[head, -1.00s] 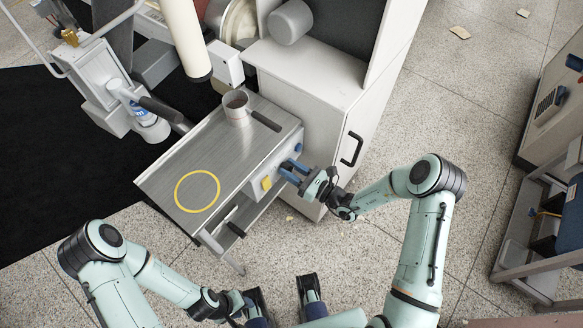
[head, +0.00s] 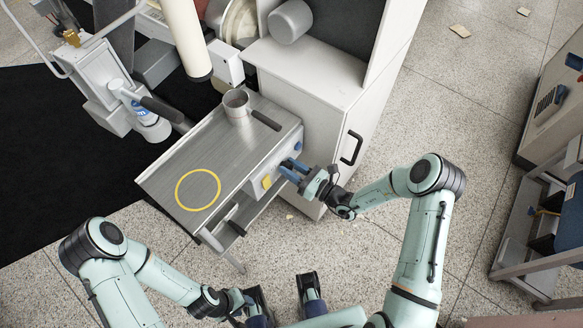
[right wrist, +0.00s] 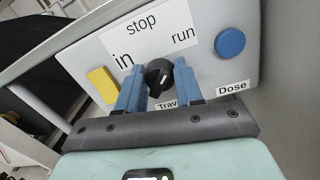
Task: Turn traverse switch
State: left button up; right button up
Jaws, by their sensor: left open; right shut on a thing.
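The traverse switch (right wrist: 159,74) is a round black knob on a light control panel (right wrist: 190,70). In the right wrist view the words "stop", "in" and "run" stand around it, and a partly hidden "Trav" label is below. My right gripper (head: 289,170) is at the panel on the front of the metal table. Its blue fingers (right wrist: 159,85) are shut on the knob, one on each side. In the head view the knob is hidden by the fingers. My left gripper (head: 240,301) is open and empty, low in the head view, away from the panel.
A yellow button (right wrist: 102,85) and a blue "Dose" button (right wrist: 230,42) flank the switch. A metal cup (head: 238,105) stands on the table (head: 165,178), which bears a yellow ring (head: 198,190). A white cabinet (head: 315,95) is behind.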

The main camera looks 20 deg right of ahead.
jog(key=shift+f, duration=0.1)
jog(key=o, duration=1)
jog(key=v, duration=1.3)
jog(key=shift+s+d, duration=0.15)
jog(key=shift+s, duration=0.05)
jog(key=shift+n+h, duration=0.5)
jog(key=shift+n, duration=0.4)
jog(key=b+x, duration=0.1)
jog(key=x, duration=0.3)
jog(key=b+x, duration=0.1)
jog(key=x, duration=0.7)
jog(key=shift+w+a+r+b, duration=0.1)
jog(key=shift+a+r+b, duration=0.3)
jog(key=shift+a, duration=0.1)
